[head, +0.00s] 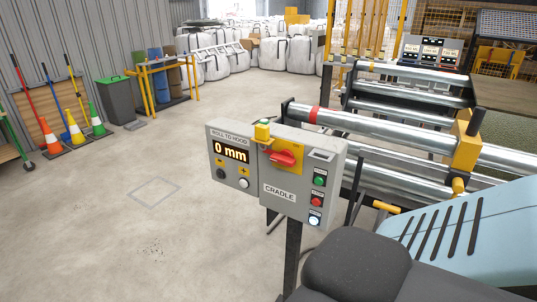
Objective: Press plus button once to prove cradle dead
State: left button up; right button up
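The grey control box (285,215) labelled CRADLE stands on a post in the middle of the head view. Its display (231,153) reads 0 mm under the words ROLL TO HOOD. Below the display are a black button (221,174) on the left and a white button (243,183) on the right, under a small yellow label that looks like a plus. A red rotary switch (284,158) sits on a yellow plate, with a yellow padlock-like piece (262,132) at its upper left. Neither gripper is in view.
Green, red and lit whitish buttons (314,220) line the box's right side. Steel rollers (390,130) of the cradle stand behind it. A light blue slotted surface and a dark rounded shape fill the lower right.

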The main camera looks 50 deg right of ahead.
aim_at(243, 183)
jog(key=z, duration=1.3)
